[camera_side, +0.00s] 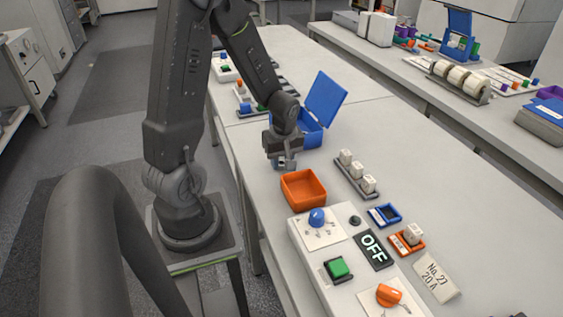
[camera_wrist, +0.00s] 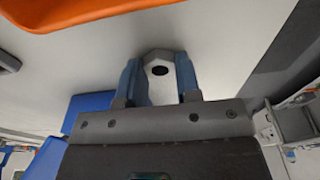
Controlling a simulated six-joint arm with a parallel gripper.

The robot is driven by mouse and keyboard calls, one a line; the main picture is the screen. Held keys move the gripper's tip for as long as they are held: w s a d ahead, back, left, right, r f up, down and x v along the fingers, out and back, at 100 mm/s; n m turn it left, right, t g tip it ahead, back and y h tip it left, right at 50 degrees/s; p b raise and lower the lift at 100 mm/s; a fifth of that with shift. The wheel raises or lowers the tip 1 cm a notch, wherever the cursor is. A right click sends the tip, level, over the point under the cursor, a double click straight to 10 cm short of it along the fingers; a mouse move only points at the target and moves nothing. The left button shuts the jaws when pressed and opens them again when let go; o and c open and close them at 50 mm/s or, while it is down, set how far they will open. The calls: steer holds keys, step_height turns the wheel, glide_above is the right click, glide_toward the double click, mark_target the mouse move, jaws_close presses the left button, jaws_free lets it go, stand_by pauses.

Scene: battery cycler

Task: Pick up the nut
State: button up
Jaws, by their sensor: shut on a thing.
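My gripper (camera_side: 285,164) hangs low above the table, just behind the orange bin and in front of the blue box. In the wrist view, its two blue fingers (camera_wrist: 159,72) are shut on the nut (camera_wrist: 161,87), a light grey six-sided piece with a dark hole. The nut sits between the fingers, with a finger against each side. In the side view the nut is too small and too hidden by the fingers to make out clearly.
The open orange bin (camera_side: 303,189) stands just in front of my gripper. The blue box (camera_side: 310,133) with its raised lid (camera_side: 326,98) is behind. A rack of white blocks (camera_side: 357,180) is to the right. A control panel (camera_side: 318,247) with knobs is nearer the camera.

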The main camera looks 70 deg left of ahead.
steer(key=shift+r, duration=0.5)
steer(key=r, duration=0.3)
steer(key=shift+s+a+r, duration=0.3)
steer(key=shift+s+r, duration=0.05)
steer(key=s+a+r, duration=0.5)
steer(key=s+r, duration=0.1)
steer(key=s, duration=0.3)
steer(key=shift+s, duration=0.2)
steer(key=shift+w+a+r, duration=0.1)
steer(key=shift+a, duration=0.05)
steer(key=w+a, duration=0.2)
steer(key=w, duration=0.8)
steer(key=w+a, duration=0.3)
steer(key=w, duration=0.6)
steer(key=shift+d+f, duration=0.15)
steer(key=shift+f, duration=2.3)
